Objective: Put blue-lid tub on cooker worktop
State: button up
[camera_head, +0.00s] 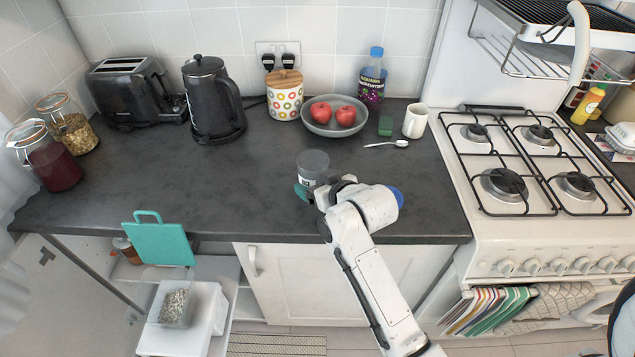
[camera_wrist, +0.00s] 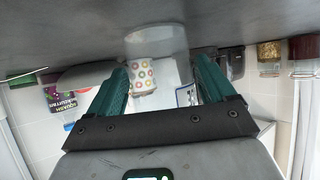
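A round, clear-grey tub (camera_head: 312,163) stands on the dark worktop near its front edge; its lid looks grey, and I cannot make out blue on it. My gripper (camera_head: 312,190) is low at the tub's near side and hides its lower part. In the wrist view, my gripper (camera_wrist: 163,62) has its two teal fingers wide apart with nothing held. The tub (camera_wrist: 156,40) shows just beyond and between the fingertips, apart from both. The white cooker (camera_head: 455,165) with its gas hob is at the right; a strip of dark worktop (camera_head: 622,172) lies beyond it.
A kettle (camera_head: 212,100) and toaster (camera_head: 135,90) are at left. The worktop between tub and cooker is clear.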

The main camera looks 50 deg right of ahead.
jog(key=shift+o, duration=1.4)
jog(key=shift+r, duration=0.1)
jog(key=v, duration=1.2)
jog(key=shift+b, duration=0.45)
jog(key=shift+d, duration=0.1)
